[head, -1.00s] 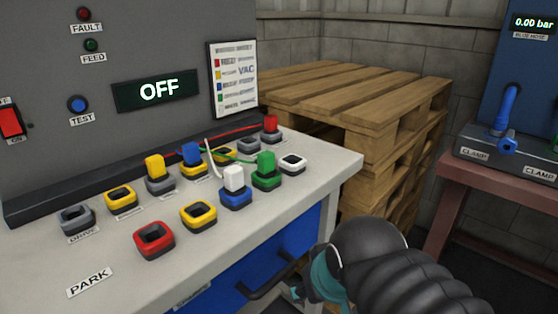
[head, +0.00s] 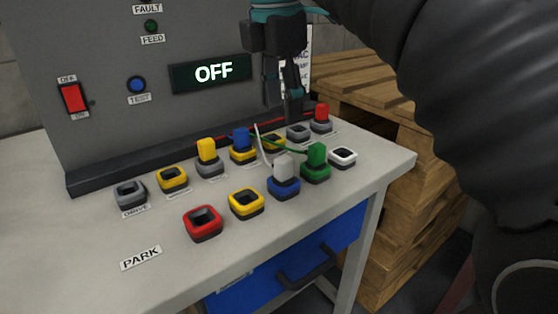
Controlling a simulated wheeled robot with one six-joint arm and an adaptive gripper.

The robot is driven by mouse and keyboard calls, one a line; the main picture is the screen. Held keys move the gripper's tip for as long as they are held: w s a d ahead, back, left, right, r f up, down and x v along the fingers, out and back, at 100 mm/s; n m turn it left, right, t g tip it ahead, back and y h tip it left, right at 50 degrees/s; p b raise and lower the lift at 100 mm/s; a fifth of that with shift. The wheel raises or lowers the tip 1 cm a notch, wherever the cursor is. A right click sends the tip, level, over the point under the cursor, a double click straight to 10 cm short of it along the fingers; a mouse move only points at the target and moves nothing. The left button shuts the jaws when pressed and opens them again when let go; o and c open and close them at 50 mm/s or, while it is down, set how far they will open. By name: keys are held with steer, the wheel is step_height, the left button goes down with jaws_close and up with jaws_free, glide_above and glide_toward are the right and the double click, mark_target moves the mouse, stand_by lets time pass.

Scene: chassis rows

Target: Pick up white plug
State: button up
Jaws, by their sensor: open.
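The white plug (head: 284,168) stands upright in a blue-rimmed socket (head: 284,189) in the front row on the bench, with a white cable rising from it toward the back row. My gripper (head: 282,112) points down above the back row, behind the white plug and apart from it as far as I can tell. Its fingers are open and nothing shows between them. Part of the back row and the label card behind is hidden by the gripper.
Close by stand a green plug (head: 316,155), a blue plug (head: 241,139), a yellow plug (head: 206,149) and a red plug (head: 322,111). A green cable crosses behind the white plug. Empty red (head: 203,221) and yellow (head: 246,202) sockets lie to its left.

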mark_target(283, 159)
steer(key=f, duration=0.2)
steer(key=f+n, duration=0.1)
steer(key=f, duration=0.1)
steer(key=w+f+n, duration=0.1)
steer(key=f, duration=0.1)
steer(key=shift+a+f, duration=0.3)
steer(key=shift+f, duration=0.1)
steer(key=shift+d+f+b, duration=0.25)
steer(key=shift+f+b, duration=0.1)
steer(key=shift+f, duration=0.95)
steer(key=shift+d+f+b, duration=0.2)
steer(key=shift+f+b, duration=0.1)
steer(key=shift+f, duration=1)
jaws_close()
